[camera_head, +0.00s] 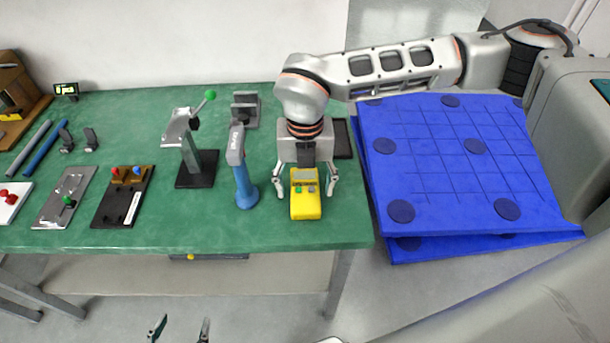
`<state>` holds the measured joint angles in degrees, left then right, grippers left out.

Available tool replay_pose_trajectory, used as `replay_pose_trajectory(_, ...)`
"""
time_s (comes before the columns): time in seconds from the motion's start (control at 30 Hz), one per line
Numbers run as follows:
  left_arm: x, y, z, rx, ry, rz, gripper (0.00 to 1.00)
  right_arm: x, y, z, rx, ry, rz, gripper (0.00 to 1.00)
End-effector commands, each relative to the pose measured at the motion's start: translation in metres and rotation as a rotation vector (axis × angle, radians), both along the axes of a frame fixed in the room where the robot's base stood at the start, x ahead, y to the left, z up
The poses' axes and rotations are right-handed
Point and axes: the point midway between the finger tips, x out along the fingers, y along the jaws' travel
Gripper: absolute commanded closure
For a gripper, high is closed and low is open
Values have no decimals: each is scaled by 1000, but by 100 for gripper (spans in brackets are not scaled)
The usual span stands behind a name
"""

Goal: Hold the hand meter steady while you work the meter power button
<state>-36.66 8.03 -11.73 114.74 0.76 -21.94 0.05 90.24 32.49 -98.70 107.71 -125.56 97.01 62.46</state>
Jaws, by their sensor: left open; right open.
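The yellow hand meter (305,208) lies or stands near the front right of the green bench. It has a grey screen at its top, with a small green button and a paler button below it; I cannot tell which is the power button. My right gripper (306,193) is open, with one finger on each side of the meter and a visible gap on both sides. The gripper's body covers the area just behind the meter. My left gripper (180,330) is open and empty at the bottom edge of the view, in front of the bench and away from the meter; only its fingertips show.
A blue-handled tool (244,185) stands just left of the meter. A grey press with a green knob (210,95) is further left, then a black plate (123,205) and a grey plate (65,198). Blue pallets (480,215) stand right of the bench (290,235).

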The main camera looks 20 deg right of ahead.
Motion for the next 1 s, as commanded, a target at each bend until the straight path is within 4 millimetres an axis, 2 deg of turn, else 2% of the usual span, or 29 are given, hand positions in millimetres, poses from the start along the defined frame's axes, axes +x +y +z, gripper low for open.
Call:
replay_pose_trajectory(0.3, 2, 1, 1, 3, -3, 1, 37, 0, 0, -4, 0, 0, 0, 36)
replay_pose_trajectory(0.33, 2, 1, 1, 3, -3, 1, 37, 0, 0, -4, 0, 0, 0, 39)
replay_pose_trajectory(0.5, 2, 1, 0, 3, -1, 0, 37, 0, 0, -4, 0, 0, 0, 82)
replay_pose_trajectory(1.0, 1, 1, -2, 3, 2, 1, 37, 0, 0, -3, 0, 1, -1, 82)
